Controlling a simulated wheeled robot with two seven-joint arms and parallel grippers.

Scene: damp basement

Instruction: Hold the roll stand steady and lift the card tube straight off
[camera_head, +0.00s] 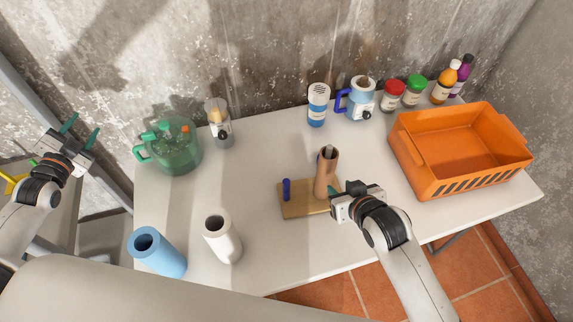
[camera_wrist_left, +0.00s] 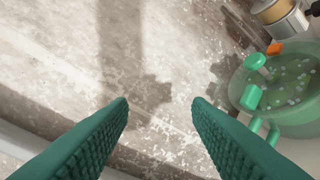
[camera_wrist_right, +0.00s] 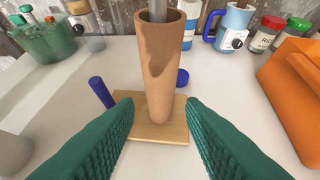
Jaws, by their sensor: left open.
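The brown card tube (camera_head: 326,175) stands over the grey rod (camera_wrist_right: 157,10) of the roll stand, whose tip shows at the tube's top. The stand's wooden base (camera_head: 296,208) lies flat on the table, with a blue peg (camera_head: 287,188) upright at its left. In the right wrist view a second blue piece (camera_wrist_right: 182,77) shows behind the tube (camera_wrist_right: 160,65). My right gripper (camera_head: 338,190) is open beside the tube's lower part; its fingers point at the tube, with gaps at both sides. My left gripper (camera_head: 80,130) is open and empty, off the table's left side.
A blue roll (camera_head: 168,262) and a white roll (camera_head: 224,243) stand at the front left. A green jug (camera_head: 178,150) is at the back left. An orange crate (camera_head: 475,185) fills the right. A canister (camera_head: 317,108), blue-handled mug (camera_head: 362,92), jars and bottles line the back.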

